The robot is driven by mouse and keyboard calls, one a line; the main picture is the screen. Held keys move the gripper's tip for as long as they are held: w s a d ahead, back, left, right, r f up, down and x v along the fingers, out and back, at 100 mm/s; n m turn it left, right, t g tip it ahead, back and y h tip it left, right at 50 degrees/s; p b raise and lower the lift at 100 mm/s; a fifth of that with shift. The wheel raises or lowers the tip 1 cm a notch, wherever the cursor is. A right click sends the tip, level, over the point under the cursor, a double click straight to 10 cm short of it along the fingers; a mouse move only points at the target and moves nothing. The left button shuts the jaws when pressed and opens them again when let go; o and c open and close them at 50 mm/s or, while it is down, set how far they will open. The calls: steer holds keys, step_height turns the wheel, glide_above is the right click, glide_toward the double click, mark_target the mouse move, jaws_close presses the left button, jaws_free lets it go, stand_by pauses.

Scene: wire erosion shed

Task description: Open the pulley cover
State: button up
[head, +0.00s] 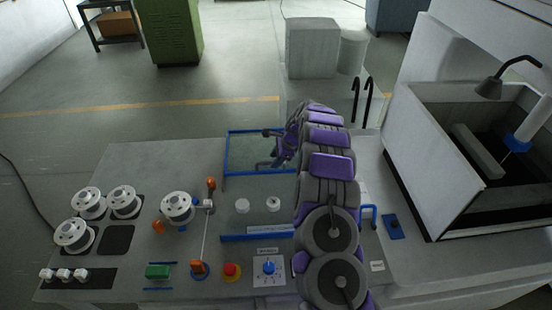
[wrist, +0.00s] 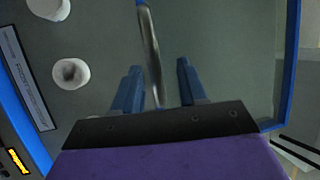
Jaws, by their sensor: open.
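A see-through greenish pane with a blue frame (head: 245,152), which looks like the pulley cover, lies at the middle back of the machine's table. Its blue edge also shows at the right of the wrist view (wrist: 291,60). My gripper (head: 267,148) is over this pane, with its fingers apart. In the wrist view a thin shiny metal bar (wrist: 150,50) runs between the two blue fingers of my gripper (wrist: 159,84). I cannot tell whether either finger touches it. My arm hides the pane's right side in the head view.
Two white pulleys (head: 257,205) stand in front of the pane, with a blue bar (head: 258,237) nearer me. White spools (head: 178,208), a red button (head: 231,271) and a blue knob (head: 268,268) are on the table. A walled tank (head: 420,165) stands right.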

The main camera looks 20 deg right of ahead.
steer(key=v, duration=1.7)
steer(key=shift+p, duration=0.3)
steer(key=shift+d+r, duration=0.1)
steer(key=s+a+r+n+g+b, duration=0.1)
steer(key=s+a+r+n+b, duration=0.15)
steer(key=s+a+n, duration=0.55)
steer(key=s+a+r+n+g+b, duration=0.2)
steer(key=s+a+r, duration=0.3)
steer(key=s, duration=0.7)
steer(key=s+f+n+g+h+b, duration=0.1)
steer(key=s+f+n, duration=0.3)
steer(key=s, duration=1.2)
steer(key=s+f+n+h+b, duration=0.3)
steer(key=s+f+n+b, duration=0.1)
steer(key=s, duration=1.2)
steer(key=shift+f+n+g, duration=0.35)
steer(key=shift+n+g, duration=0.05)
steer(key=shift+n, duration=0.5)
steer(key=shift+s+a, duration=0.1)
steer(key=shift+a, duration=0.05)
